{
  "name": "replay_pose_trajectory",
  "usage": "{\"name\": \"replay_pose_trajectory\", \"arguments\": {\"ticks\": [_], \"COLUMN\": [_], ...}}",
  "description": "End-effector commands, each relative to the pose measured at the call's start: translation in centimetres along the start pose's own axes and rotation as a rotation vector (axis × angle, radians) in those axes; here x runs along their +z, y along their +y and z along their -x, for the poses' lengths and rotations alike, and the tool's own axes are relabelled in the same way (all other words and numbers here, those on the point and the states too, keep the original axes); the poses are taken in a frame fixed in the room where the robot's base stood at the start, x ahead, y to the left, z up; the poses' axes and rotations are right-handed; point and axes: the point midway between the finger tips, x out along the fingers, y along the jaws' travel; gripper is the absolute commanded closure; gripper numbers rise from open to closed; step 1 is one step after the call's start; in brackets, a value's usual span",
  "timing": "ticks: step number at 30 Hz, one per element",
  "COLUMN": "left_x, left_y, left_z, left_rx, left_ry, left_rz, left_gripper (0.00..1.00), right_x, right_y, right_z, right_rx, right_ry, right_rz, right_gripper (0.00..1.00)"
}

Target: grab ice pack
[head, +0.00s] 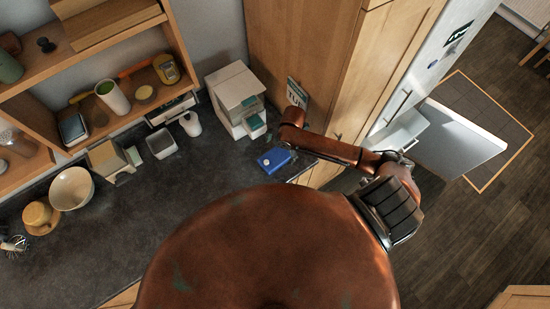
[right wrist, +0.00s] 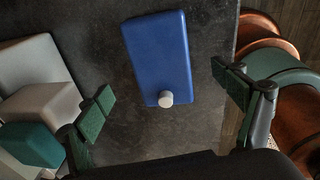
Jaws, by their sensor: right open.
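The ice pack is a flat blue block (head: 274,160) lying on the dark counter near its right end. In the right wrist view the ice pack (right wrist: 158,52) shows its broad blue face and a round whitish cap at its near end. My right gripper (right wrist: 166,101) is open, with one green-padded finger on each side of the ice pack. Neither pad visibly touches it. In the head view my right arm reaches in over the counter's right end, and its wrist partly hides the gripper. My left gripper is not in view.
A white machine with teal parts (head: 238,97) stands just left of the ice pack. The counter edge (right wrist: 232,30) lies close on its right. A white cup (head: 190,124), a bowl (head: 72,188) and shelves are farther left. The middle of the counter (head: 175,190) is clear.

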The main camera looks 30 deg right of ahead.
Motion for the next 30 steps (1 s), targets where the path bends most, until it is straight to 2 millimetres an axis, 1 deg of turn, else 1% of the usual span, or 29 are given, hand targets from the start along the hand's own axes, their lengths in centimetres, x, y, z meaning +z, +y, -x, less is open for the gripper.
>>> {"name": "replay_pose_trajectory", "arguments": {"ticks": [5, 9, 12, 15, 22, 30], "left_x": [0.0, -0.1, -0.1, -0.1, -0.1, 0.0], "left_y": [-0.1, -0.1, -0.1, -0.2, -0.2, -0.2], "left_z": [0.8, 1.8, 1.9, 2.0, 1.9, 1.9], "left_rx": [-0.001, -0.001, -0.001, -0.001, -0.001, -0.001], "left_ry": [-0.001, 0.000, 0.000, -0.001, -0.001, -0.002], "left_rz": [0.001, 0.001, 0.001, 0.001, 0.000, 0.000], "left_gripper": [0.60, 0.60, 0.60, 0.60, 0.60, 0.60], "right_x": [-0.4, -0.7, -0.6, -0.6, -0.5, -0.5], "right_y": [-0.1, -0.3, -0.2, -0.2, -0.2, -0.2], "right_z": [-1.8, -3.8, -5.2, -5.9, -6.1, -6.0], "right_rx": [-0.002, -0.003, -0.001, 0.001, 0.002, 0.002], "right_ry": [0.003, 0.002, 0.001, 0.000, 0.000, 0.000], "right_rz": [-0.003, -0.004, -0.005, -0.003, -0.003, -0.003], "right_gripper": [0.12, 0.12, 0.12, 0.12, 0.12, 0.30]}}
